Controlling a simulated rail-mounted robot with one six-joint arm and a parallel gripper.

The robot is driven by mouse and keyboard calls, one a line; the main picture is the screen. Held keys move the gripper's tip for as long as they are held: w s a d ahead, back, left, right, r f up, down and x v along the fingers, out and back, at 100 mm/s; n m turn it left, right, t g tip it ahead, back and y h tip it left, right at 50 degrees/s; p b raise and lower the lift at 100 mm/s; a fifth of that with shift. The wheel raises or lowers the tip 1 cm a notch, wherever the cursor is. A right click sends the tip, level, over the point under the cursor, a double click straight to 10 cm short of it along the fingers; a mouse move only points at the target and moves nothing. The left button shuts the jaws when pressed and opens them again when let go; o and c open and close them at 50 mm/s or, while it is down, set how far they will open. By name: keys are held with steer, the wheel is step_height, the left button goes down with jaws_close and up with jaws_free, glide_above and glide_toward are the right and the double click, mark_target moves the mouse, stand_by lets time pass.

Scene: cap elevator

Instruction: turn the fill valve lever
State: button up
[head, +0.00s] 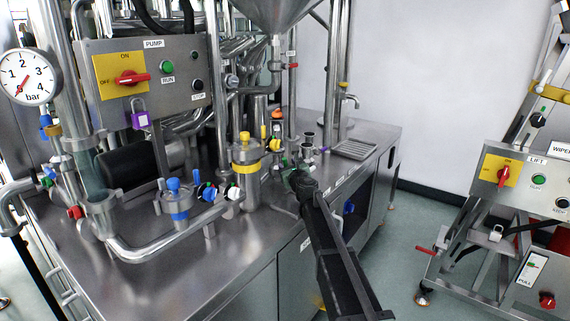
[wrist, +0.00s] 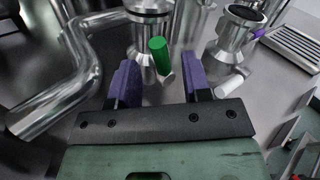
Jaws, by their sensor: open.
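A green cylindrical lever grip (wrist: 158,55) stands near the middle of the wrist view, by a steel fitting (wrist: 150,22). No label on it can be read, so I cannot confirm that it is the fill valve lever. My gripper (wrist: 160,80) is open, with its two purple fingers to the left and right of the green grip. The grip shows in the gap, and I cannot tell whether either finger touches it. In the head view my gripper (head: 297,179) is low over the machine's right part, and my arm hides what lies behind it.
A white handle (wrist: 229,85) lies just right of the right finger, near a second steel fitting (wrist: 232,42). A thick bent pipe (wrist: 75,75) is on the left. A drain grate (wrist: 291,45) is at upper right. The bare steel top (head: 240,270) is clear in front.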

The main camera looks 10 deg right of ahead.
mark_target(286, 163)
steer(key=x, duration=0.4)
jaws_close()
steer(key=shift+d, duration=0.1)
